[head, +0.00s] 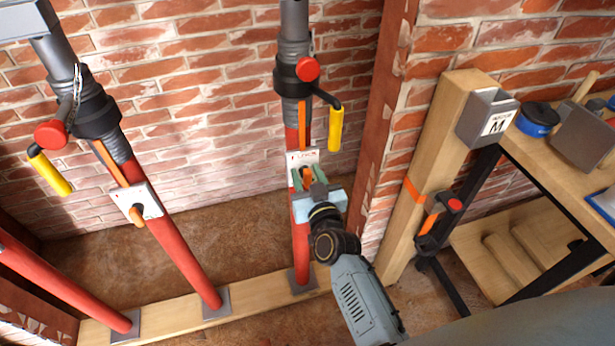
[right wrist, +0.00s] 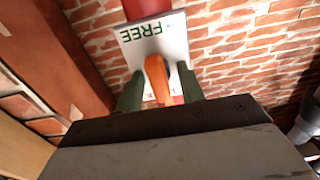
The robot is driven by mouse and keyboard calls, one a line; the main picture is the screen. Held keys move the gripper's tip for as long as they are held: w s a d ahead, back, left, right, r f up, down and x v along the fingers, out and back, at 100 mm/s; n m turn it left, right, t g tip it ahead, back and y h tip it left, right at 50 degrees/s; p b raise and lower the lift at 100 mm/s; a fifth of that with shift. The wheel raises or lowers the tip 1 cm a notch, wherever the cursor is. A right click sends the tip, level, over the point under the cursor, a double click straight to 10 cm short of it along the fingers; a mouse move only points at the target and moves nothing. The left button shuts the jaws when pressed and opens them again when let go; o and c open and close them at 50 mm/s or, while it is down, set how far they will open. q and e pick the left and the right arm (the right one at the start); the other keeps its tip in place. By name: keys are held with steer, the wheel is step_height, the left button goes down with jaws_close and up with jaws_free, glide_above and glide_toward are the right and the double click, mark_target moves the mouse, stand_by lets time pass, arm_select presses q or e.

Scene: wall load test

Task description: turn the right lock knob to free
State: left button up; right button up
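The right lock knob is an orange lever (head: 307,174) on a white plate (head: 302,156) on the right-hand red prop (head: 301,240). My right gripper (head: 309,178) is at this knob, its green fingers on either side. In the right wrist view the orange knob (right wrist: 157,80) stands between the fingertips (right wrist: 160,90), with a small gap showing at the right finger. The plate (right wrist: 152,42) reads FREE, upside down, at its top edge; its lower part is mostly hidden. The knob points roughly along the prop. My left gripper is not in view.
A second prop (head: 170,235) with an orange knob (head: 137,215) leans at left. A yellow-handled crank (head: 335,128) sticks out above the right plate. A wooden post (head: 430,160) and a workbench (head: 545,150) stand at right. A brick wall is behind.

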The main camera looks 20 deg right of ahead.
steer(key=c, duration=0.8)
